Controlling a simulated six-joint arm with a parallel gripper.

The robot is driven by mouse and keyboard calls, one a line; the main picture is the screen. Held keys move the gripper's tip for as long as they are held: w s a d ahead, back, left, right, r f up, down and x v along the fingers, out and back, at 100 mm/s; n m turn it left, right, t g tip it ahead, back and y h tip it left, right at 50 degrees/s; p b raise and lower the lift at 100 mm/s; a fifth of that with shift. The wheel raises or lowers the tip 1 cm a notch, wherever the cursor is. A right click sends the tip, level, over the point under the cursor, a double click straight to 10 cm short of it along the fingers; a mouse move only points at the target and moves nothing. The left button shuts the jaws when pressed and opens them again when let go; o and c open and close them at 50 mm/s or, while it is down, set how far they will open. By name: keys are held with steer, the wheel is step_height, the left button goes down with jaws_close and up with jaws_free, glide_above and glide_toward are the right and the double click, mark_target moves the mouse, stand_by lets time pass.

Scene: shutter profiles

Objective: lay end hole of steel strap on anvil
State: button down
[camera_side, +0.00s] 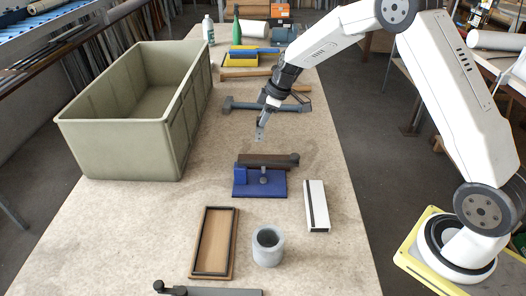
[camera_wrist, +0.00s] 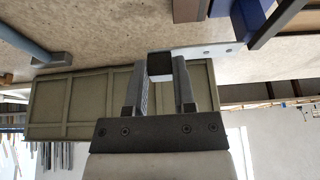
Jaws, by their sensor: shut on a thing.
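The steel strap (camera_wrist: 213,50) is a flat, pale metal strip with small dark holes. In the wrist view it sticks out to the right from between my fingertips (camera_wrist: 165,62). My gripper (camera_side: 262,122) is shut on it above the table, and in the side view the strap (camera_side: 258,135) is a small grey piece. The blue fixture (camera_side: 244,187) lies below and nearer the camera, with a small grey post on it that may be the anvil (camera_side: 264,178). The strap is apart from this post. The held end of the strap is hidden by my fingers.
A dark brown bar (camera_side: 262,160) lies behind the blue fixture. A white-and-black block (camera_side: 317,205), a grey cup (camera_side: 268,248) and a wooden tray (camera_side: 233,242) are nearer. A large green crate (camera_side: 110,135) stands left. Grey clamps (camera_side: 240,104) lie behind my gripper.

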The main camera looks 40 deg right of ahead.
steer(key=d, duration=0.2)
steer(key=shift+w+d+f, duration=0.2)
steer(key=shift+w+d, duration=0.1)
steer(key=shift+w, duration=0.1)
steer(key=shift+f, duration=0.15)
steer(key=shift+f, duration=4)
steer(key=shift+s+a, duration=3)
steer(key=shift+f, duration=0.25)
steer(key=shift+c, duration=1.8)
jaws_free()
